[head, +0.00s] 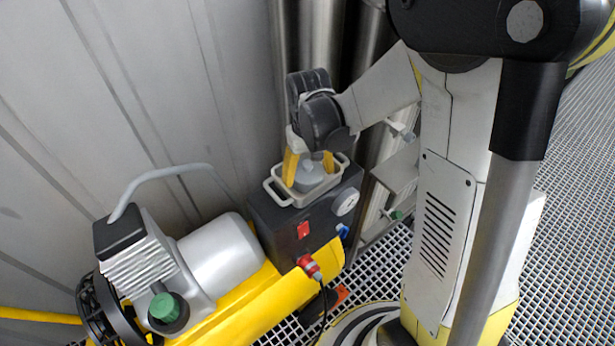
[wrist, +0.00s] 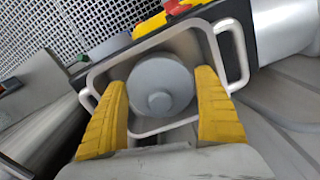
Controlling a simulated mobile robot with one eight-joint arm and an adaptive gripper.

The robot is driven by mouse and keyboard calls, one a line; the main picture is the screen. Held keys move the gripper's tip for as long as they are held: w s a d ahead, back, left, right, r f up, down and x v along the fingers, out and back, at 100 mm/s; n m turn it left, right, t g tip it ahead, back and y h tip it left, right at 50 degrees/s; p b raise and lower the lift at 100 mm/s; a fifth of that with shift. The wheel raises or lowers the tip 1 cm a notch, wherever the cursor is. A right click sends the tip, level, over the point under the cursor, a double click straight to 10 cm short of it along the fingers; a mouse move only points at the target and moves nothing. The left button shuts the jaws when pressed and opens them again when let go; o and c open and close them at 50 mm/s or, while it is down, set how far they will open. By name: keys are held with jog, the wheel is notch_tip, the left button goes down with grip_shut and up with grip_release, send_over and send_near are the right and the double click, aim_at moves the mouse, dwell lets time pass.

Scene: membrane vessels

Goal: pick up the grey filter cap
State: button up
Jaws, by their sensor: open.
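The grey filter cap (wrist: 161,87) is a round disc with a small raised knob. It sits in a light grey tray with two side handles (wrist: 108,75). In the head view the cap (head: 309,174) shows partly between the yellow fingers, inside the tray (head: 283,197). My gripper (wrist: 160,112) is open, with its yellow fingers pointing down on either side of the cap.
The tray rests on a dark box (head: 276,229) with a gauge and a red switch (head: 303,230). A pump with a white motor (head: 216,256) stands at left on a yellow base. A ribbed wall (head: 130,100) rises behind, and steel vessels (head: 325,40) stand behind my gripper.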

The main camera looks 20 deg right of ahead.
jog(key=shift+r, duration=0.1)
jog(key=c, duration=0.8)
jog(key=shift+r, duration=0.15)
